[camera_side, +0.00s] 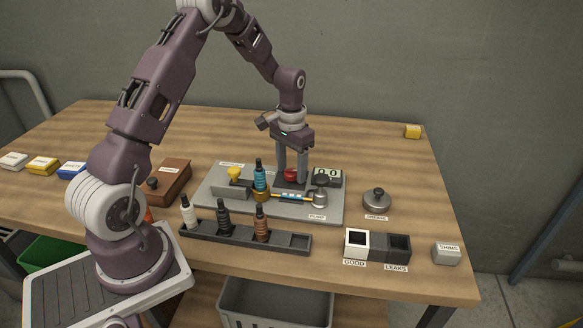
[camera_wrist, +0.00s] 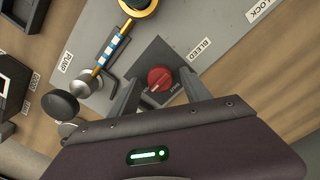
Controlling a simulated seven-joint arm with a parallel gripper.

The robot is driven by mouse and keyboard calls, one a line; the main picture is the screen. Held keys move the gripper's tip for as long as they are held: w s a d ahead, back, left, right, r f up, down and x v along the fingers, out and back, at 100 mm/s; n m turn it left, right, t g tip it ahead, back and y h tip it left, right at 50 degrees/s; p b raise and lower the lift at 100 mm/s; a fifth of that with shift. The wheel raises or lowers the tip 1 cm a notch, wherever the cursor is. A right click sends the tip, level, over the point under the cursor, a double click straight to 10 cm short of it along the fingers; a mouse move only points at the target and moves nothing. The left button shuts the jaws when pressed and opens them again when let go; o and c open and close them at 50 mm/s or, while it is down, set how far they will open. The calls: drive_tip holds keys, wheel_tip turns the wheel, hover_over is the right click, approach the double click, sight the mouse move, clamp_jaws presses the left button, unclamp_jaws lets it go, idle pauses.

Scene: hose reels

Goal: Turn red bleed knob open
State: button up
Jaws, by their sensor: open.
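The red bleed knob (camera_wrist: 161,78) sits on a dark square base (camera_wrist: 152,56) beside a BLEED label (camera_wrist: 199,48) in the wrist view. A pale pointer line and small lettering show around the knob; I cannot read its setting surely. In the side view the red knob (camera_side: 291,174) shows partly between my fingers. My gripper (camera_side: 292,177) points down over it, open. In the wrist view my gripper's fingers (camera_wrist: 160,88) are on either side of the knob, with gaps visible; I cannot tell if either touches it.
The grey plate (camera_side: 215,205) also bears a yellow knob (camera_side: 235,173), a blue bottle-like part (camera_side: 260,176), a pump lever (camera_side: 321,190) and a counter (camera_side: 328,177). In front stand a bottle rack (camera_side: 288,241) and GOOD and LEAKS bins (camera_side: 378,245). A round grease tin (camera_side: 376,200) stands right.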

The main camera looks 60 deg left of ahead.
sight(291, 170)
wheel_tip(291, 170, up, 7)
drive_tip(key=shift+r, duration=0.1)
drive_tip(key=s+d+r+t, duration=0.1)
drive_tip(key=s+d+r, duration=0.35)
drive_tip(key=r, duration=0.25)
drive_tip(key=s+d+r+t, duration=0.1)
drive_tip(key=s+d+r, duration=0.3)
drive_tip(key=d+r, duration=0.15)
drive_tip(key=s+d+r+m+t, duration=0.1)
drive_tip(key=s+d, duration=0.2)
drive_tip(key=s, duration=0.5)
drive_tip(key=s+d+r+m+t, duration=0.1)
drive_tip(key=s+d, duration=0.3)
drive_tip(key=s, duration=0.5)
drive_tip(key=shift+s+d+r+t, duration=0.25)
drive_tip(key=shift+r+t, duration=0.25)
drive_tip(key=shift+t, duration=0.3)
drive_tip(key=shift+a, duration=0.1)
